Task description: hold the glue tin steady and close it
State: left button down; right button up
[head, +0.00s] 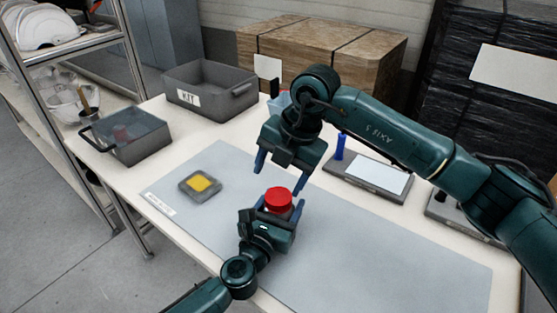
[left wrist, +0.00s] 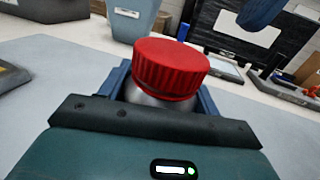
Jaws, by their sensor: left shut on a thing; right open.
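The glue tin has a silver body (left wrist: 150,99) and a ribbed red lid (left wrist: 170,67). The lid sits on top of the tin; I cannot tell how tightly. The red lid also shows in the head view (head: 278,199). My left gripper (head: 277,210) is shut around the tin's body on the grey mat, and its palm hides the lower part of the tin. My right gripper (head: 279,178) is open and empty just above and behind the lid, pointing down. One of its blue fingers (left wrist: 262,12) shows at the top of the left wrist view.
A yellow pad in a small grey tray (head: 200,184) lies left on the grey mat (head: 350,250). Two grey bins (head: 212,90) (head: 128,137) stand behind and left. A board with a blue cylinder (head: 340,146) is at the back right. The mat's front right is clear.

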jog(key=n, duration=0.7)
jog(key=shift+a+r, duration=0.1)
jog(key=shift+r, duration=0.05)
jog(key=n, duration=0.4)
jog(key=shift+r+h, duration=0.1)
jog(key=shift+h, duration=0.2)
jog(key=n, duration=0.5)
jog(key=shift+a+r+g, duration=0.1)
jog(key=shift+r+g, duration=0.05)
jog(key=shift+g, duration=0.15)
jog(key=n, duration=0.4)
jog(key=shift+w+r+n+h, duration=0.1)
jog(key=shift+r+n+h, duration=0.05)
jog(key=shift+n+h, duration=0.2)
jog(key=n, duration=0.4)
jog(key=shift+r+h, duration=0.15)
jog(key=shift+h, duration=0.1)
jog(key=n, duration=0.4)
jog(key=shift+r+n, duration=0.15)
jog(key=shift+n, duration=0.1)
jog(key=n, duration=0.4)
jog(key=shift+w+r+h, duration=0.1)
jog(key=shift+r+h, duration=0.1)
jog(key=shift+h, duration=0.2)
jog(key=n, duration=0.5)
jog(key=shift+r+n, duration=0.25)
jog(key=shift+n, duration=0.05)
